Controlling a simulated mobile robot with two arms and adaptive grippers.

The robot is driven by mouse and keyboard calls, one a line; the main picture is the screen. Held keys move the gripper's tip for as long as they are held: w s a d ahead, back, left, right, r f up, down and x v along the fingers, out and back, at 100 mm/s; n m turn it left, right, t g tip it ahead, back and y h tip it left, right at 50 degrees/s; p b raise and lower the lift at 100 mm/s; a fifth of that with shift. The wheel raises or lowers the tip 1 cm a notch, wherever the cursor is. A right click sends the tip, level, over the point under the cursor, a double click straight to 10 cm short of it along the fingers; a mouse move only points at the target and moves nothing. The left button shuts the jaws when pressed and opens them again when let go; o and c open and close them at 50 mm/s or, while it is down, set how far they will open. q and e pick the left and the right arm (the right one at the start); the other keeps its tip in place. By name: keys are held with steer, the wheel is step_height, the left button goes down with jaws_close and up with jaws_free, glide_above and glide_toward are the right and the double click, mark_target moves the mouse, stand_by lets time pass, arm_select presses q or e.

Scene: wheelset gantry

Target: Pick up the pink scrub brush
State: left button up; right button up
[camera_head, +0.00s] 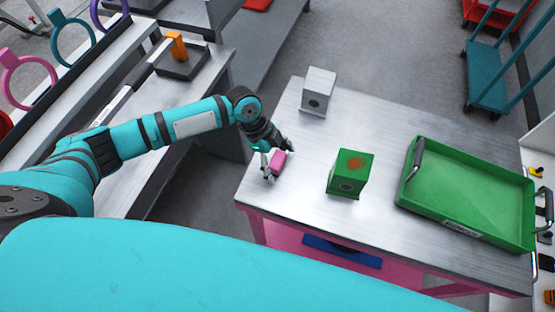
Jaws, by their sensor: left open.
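The pink scrub brush (278,160) is a small pink block near the left edge of the metal table (300,204). My left gripper (277,162) is open at the brush, with one finger on its near left side and the other beyond it on the upper right. The brush shows between the fingers. I cannot tell whether the fingers touch it. My right gripper does not show in this view.
A green box (349,173) with a reddish-brown mark on top stands right of the brush. A grey box (318,91) stands behind. A green tray (470,195) with handles fills the table's right side. A teal cart (488,85) stands at the back right.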

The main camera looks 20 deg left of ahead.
mark_target(281, 160)
arm_select(q)
steer(key=c, duration=1.2)
steer(key=shift+c, duration=0.3)
steer(key=shift+r, duration=0.1)
steer(key=shift+r+b, duration=0.35)
steer(key=shift+r, duration=0.15)
step_height(281, 160, up, 2)
steer(key=shift+r+b, duration=0.1)
steer(key=shift+b, duration=0.45)
steer(key=s+d+r+b, duration=0.1)
steer(key=s, duration=0.7)
steer(key=s+d+b, duration=0.2)
steer(key=s, duration=0.5)
steer(key=shift+s+d+r, duration=0.25)
steer(key=shift+s+r, duration=0.1)
